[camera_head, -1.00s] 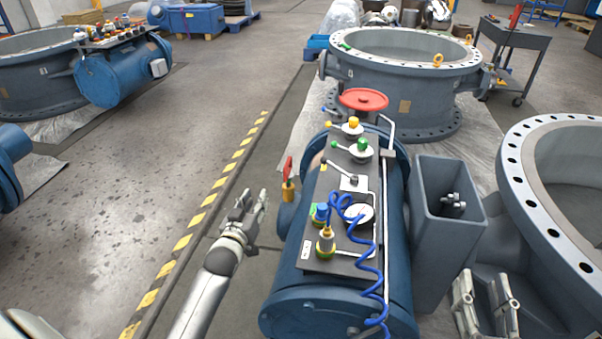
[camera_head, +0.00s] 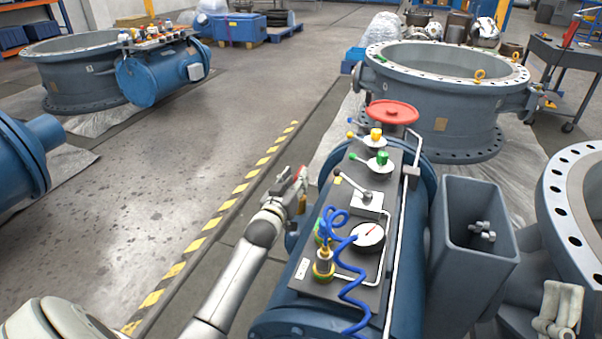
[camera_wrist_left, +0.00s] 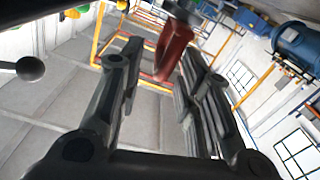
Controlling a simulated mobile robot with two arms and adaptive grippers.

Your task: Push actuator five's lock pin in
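Actuator five appears to be the near blue cylinder (camera_head: 408,265) with a dark control panel (camera_head: 325,258) on top. In the left wrist view the red handle (camera_wrist_left: 174,52) shows between and beyond the fingers of my left gripper (camera_wrist_left: 160,58). Those fingers are apart, and I cannot tell whether either touches the handle.
The panel carries a black-knobbed lever (camera_head: 352,187), a gauge (camera_head: 368,236) and a coiled blue hose (camera_head: 352,290). A red handwheel (camera_head: 391,112) stands behind. A grey open box (camera_head: 472,265) with bolts is at the right.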

